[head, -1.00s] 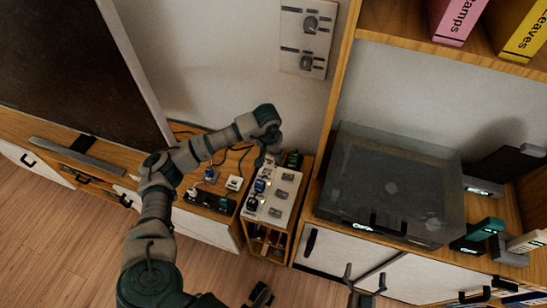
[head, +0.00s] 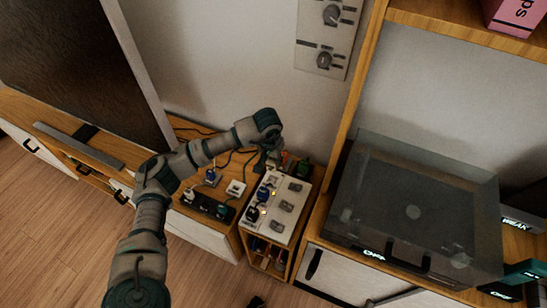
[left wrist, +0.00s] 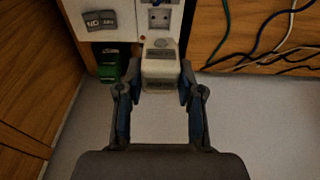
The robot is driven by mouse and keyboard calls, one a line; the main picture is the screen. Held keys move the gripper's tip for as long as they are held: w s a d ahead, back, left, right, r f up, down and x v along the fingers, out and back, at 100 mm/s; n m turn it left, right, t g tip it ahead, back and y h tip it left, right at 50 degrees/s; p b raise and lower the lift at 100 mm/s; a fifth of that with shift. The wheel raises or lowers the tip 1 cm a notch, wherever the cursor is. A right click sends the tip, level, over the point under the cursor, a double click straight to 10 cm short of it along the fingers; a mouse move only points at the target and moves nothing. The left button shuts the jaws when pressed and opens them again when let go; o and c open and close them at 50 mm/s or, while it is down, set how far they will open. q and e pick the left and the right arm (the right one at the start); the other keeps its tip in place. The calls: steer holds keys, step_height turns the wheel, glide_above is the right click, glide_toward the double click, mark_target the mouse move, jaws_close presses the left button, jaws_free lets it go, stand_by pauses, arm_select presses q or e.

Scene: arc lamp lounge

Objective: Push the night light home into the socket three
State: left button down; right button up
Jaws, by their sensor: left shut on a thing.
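My left gripper (head: 268,160) is at the far end of the pale socket panel (head: 267,224), close to the wall. In the left wrist view the left gripper (left wrist: 158,88) is shut on the night light (left wrist: 160,70), a small whitish block with a grey band. The night light overlaps the end of the panel. An empty-looking socket (left wrist: 159,17) shows just beyond it. The socket beneath the night light is hidden, so I cannot tell whether its pins are in. In the head view my gripper hides the night light. My right gripper is not in view.
Blue plugs (head: 263,193) and grey switches (head: 287,206) sit on the panel. A green object (left wrist: 110,65) is beside it. A black power strip (head: 208,205) lies left, with cables (left wrist: 258,50) nearby. A glass-lidded box (head: 415,212) stands right.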

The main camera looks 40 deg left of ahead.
mark_target(273, 170)
arm_select(q)
step_height(273, 170, down, 4)
steer(key=shift+r+b, duration=0.25)
steer(key=shift+b, duration=0.35)
steer(key=shift+f+b, duration=0.4)
steer(key=shift+f, duration=0.45)
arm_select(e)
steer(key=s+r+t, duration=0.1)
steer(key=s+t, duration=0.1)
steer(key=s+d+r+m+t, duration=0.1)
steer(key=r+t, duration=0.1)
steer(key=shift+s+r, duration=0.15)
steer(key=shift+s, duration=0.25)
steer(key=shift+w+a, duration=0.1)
arm_select(q)
steer(key=shift+d, duration=0.1)
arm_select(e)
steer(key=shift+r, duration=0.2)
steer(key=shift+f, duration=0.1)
arm_select(q)
steer(key=shift+f, duration=0.25)
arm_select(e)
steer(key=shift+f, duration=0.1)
arm_select(q)
steer(key=shift+f, duration=0.35)
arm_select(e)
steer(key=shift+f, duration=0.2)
